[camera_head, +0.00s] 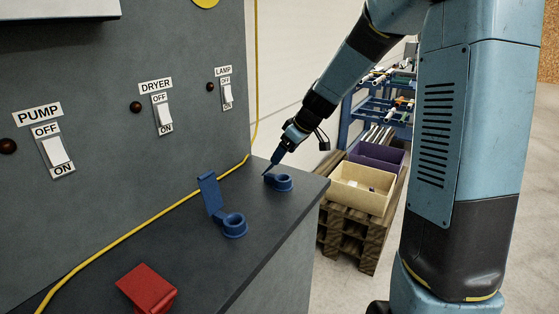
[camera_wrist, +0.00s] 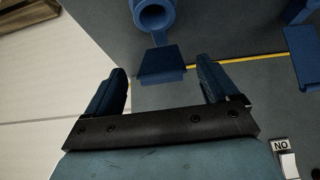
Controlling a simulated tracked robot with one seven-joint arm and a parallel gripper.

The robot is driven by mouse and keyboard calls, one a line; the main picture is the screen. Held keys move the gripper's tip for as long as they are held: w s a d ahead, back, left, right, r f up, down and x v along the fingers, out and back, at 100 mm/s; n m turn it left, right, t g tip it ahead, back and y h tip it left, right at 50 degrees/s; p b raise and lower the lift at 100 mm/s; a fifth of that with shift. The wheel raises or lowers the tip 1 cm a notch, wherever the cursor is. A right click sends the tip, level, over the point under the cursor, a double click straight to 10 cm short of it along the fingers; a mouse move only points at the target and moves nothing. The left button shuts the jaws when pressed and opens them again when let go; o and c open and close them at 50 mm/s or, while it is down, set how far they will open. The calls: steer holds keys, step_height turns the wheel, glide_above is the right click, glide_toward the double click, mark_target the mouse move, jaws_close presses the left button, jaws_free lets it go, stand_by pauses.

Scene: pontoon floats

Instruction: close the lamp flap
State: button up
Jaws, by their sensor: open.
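The lamp flap (camera_wrist: 162,62) is a dark blue plate hinged to a blue ring (camera_wrist: 153,14) on the ledge. It stands raised, off the ring. In the head view the ring (camera_head: 281,183) sits on the ledge below the LAMP switch (camera_head: 227,92), and the flap is hard to tell apart from my fingers there. My gripper (camera_wrist: 160,86) is open and empty. In the wrist view the flap shows ahead of the gap between the fingers; I cannot tell whether they touch it. In the head view my gripper (camera_head: 281,158) is just above and behind the ring.
A second blue flap (camera_head: 210,194) stands open on its ring (camera_head: 235,225) to the left. A red cover (camera_head: 147,288) is at the front left. A yellow cable (camera_head: 150,220) runs along the panel's foot. Bins (camera_head: 362,190) on pallets stand beyond the ledge's right end.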

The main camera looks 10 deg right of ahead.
steer(key=v, duration=0.8)
steer(key=shift+r, duration=0.1)
steer(key=shift+c, duration=0.5)
